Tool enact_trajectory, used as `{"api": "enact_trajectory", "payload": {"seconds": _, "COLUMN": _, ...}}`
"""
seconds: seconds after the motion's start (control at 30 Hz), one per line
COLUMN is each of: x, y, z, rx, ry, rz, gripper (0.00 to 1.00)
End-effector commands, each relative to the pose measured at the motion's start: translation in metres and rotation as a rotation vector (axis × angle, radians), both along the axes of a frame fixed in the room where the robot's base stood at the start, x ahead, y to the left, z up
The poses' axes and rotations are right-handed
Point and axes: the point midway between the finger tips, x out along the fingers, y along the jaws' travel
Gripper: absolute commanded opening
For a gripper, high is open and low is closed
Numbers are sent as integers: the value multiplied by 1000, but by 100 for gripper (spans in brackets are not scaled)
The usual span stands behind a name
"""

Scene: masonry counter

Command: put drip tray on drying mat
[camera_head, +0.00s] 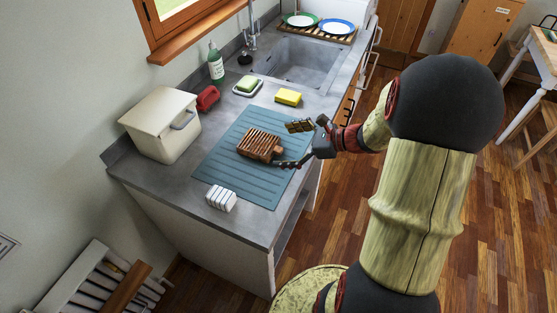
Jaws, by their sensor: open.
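The drip tray (259,144), a brown slatted wooden piece with a short end on its right, sits on the blue-green ribbed drying mat (222,162), near the mat's middle. It appears to rest on the mat. My gripper (288,147) is open at the tray's right end. One finger is behind that end and the other in front of it. I cannot tell whether either finger touches the tray.
A cream lidded bin (158,128) stands left of the mat.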

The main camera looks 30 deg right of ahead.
Motion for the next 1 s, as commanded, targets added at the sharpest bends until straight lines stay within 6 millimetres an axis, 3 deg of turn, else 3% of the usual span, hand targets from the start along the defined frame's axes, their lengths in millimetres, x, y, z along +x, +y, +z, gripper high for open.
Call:
{"api": "enact_trajectory", "payload": {"seconds": 0.1, "x": -20, "y": 65, "z": 27, "rx": -232, "ry": -43, "rz": 277, "gripper": 100}}
{"api": "enact_trajectory", "payload": {"seconds": 0.2, "x": -54, "y": 115, "z": 45, "rx": -483, "ry": -102, "rz": 559, "gripper": 100}}
{"api": "enact_trajectory", "payload": {"seconds": 0.37, "x": -114, "y": 158, "z": 67, "rx": -895, "ry": -238, "rz": 988, "gripper": 100}}
{"api": "enact_trajectory", "payload": {"seconds": 0.5, "x": -156, "y": 165, "z": 89, "rx": -1260, "ry": -386, "rz": 1316, "gripper": 100}}
{"api": "enact_trajectory", "payload": {"seconds": 0.6, "x": -175, "y": 161, "z": 104, "rx": -1492, "ry": -482, "rz": 1495, "gripper": 100}}
{"api": "enact_trajectory", "payload": {"seconds": 0.8, "x": -191, "y": 151, "z": 127, "rx": -1782, "ry": -598, "rz": 1684, "gripper": 100}}
{"api": "enact_trajectory", "payload": {"seconds": 1.0, "x": -193, "y": 148, "z": 132, "rx": -1838, "ry": -614, "rz": 1720, "gripper": 100}}
